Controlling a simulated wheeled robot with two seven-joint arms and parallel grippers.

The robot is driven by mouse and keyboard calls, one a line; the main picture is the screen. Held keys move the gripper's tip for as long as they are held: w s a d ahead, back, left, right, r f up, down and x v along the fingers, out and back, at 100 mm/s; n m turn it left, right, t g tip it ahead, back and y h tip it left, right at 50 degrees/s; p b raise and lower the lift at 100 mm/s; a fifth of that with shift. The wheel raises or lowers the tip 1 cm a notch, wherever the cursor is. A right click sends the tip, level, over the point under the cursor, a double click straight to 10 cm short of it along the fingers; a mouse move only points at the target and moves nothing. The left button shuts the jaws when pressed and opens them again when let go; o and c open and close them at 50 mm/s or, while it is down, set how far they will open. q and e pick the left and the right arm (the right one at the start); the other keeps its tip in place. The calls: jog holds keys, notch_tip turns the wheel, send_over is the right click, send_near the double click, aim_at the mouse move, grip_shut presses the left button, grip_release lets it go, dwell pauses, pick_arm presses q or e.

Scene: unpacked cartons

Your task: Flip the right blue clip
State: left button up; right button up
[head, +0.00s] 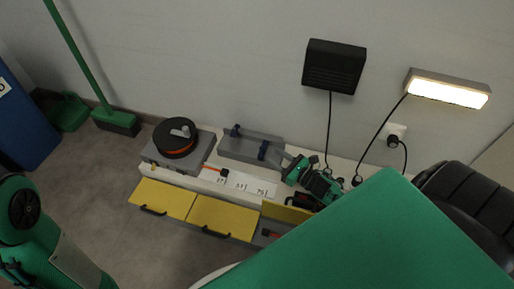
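A grey case (243,146) lies on the white bench top against the wall. It has a dark blue clip at its left end (235,130) and a right blue clip (263,150) near its right end. The right clip sits at the case's front edge; its exact position is too small to tell. My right gripper (286,161) is at the right end of the case, pointing left, a little right of the right clip. Its fingers are too small to show a gap. My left arm is at the left edge, with its gripper out of view.
A cable reel (175,138) on a grey box stands left of the case. A number strip (240,184) lies in front. Below are yellow drawers (222,217). A lit lamp (448,90), a black wall box (334,66) and cables are on the wall. A broom (115,121) stands left.

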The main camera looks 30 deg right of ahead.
aim_at(264, 150)
jog(key=b+x, duration=0.3)
jog(key=x, duration=0.6)
jog(key=shift+c, duration=0.4)
grip_shut()
